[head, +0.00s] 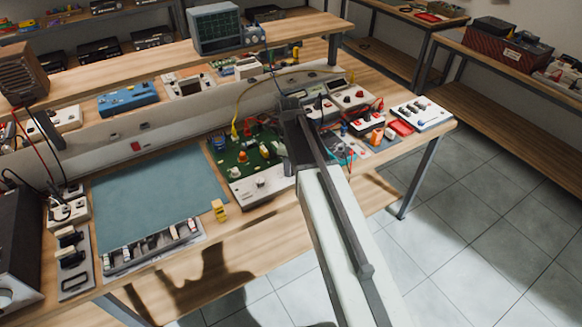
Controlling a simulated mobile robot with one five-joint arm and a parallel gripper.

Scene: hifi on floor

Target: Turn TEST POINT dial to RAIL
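A pale dial (260,183) sits on a light panel at the front edge of the green circuit board (229,156). It may be the TEST POINT dial, but its lettering, pointer and the RAIL mark are too small to read. My gripper (284,150) is at the end of my arm, over the bench by the right side of the board. It is right of this dial and a little farther back in the picture. The arm hides part of the board's right side. The fingers are dark and seen from behind, so I cannot tell whether they are open or shut.
A blue-grey mat (155,195) lies left of the board, with a small yellow block (219,210) by its front corner.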

